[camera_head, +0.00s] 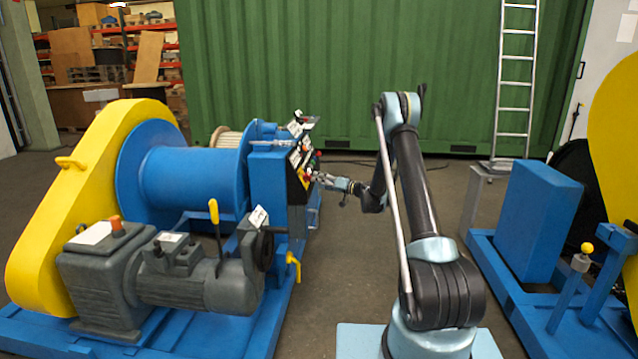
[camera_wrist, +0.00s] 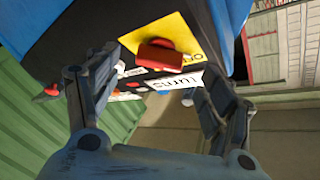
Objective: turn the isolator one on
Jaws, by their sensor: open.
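The isolator is a red rotary handle (camera_wrist: 160,55) on a yellow plate (camera_wrist: 185,30), seen at the top middle of the wrist view. The plate also shows in the head view (camera_head: 297,165), on the control panel side of the blue machine. My gripper (camera_wrist: 150,70) is open, with one finger on each side of the picture. The handle lies ahead between the fingertips, and I see no clear contact. In the head view my gripper (camera_head: 322,178) is small and close to the panel. I cannot read the handle's setting.
A blue box (camera_head: 540,220) stands right. A ladder (camera_head: 515,90) leans on the green container (camera_head: 350,70).

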